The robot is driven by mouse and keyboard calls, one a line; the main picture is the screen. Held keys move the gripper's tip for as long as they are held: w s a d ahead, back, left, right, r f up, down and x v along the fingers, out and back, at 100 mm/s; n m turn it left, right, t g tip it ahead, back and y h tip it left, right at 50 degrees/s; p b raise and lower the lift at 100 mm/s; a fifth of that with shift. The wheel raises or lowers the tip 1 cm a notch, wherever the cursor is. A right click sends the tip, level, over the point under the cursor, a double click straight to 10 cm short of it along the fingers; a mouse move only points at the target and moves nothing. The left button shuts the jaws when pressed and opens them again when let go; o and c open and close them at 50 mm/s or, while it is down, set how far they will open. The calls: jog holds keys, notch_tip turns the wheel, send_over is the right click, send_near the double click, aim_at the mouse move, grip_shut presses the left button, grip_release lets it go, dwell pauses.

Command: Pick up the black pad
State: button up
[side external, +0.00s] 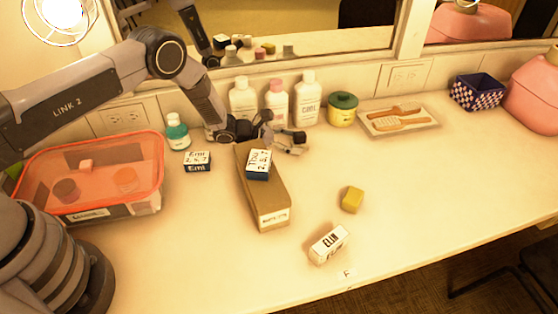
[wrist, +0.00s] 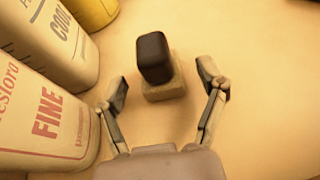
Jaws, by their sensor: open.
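The black pad (wrist: 153,57) is a small dark block in the wrist view, centre top. It appears to rest on a beige block (wrist: 163,92). My gripper (wrist: 162,82) is open, its two fingers apart on the left and right of the beige block, with the pad slightly ahead. No finger appears to touch either one. In the side view my gripper (side external: 288,141) is low at the back of the counter, in front of the bottles. There I cannot tell the pad from the dark gripper parts.
A white bottle marked COOL (side external: 306,99) and one marked FINE (wrist: 48,112) stand close to my gripper's left in the wrist view. A cardboard box (side external: 264,197) with a labelled block (side external: 258,165) on it lies in front. The right counter is largely clear.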

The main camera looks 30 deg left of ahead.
jog(key=shift+w+d+f, duration=0.25)
jog(key=shift+w+d, duration=0.1)
jog(key=shift+d, duration=0.1)
jog(key=c, duration=1.1)
jog(key=shift+r, duration=0.1)
jog(key=shift+c, duration=0.2)
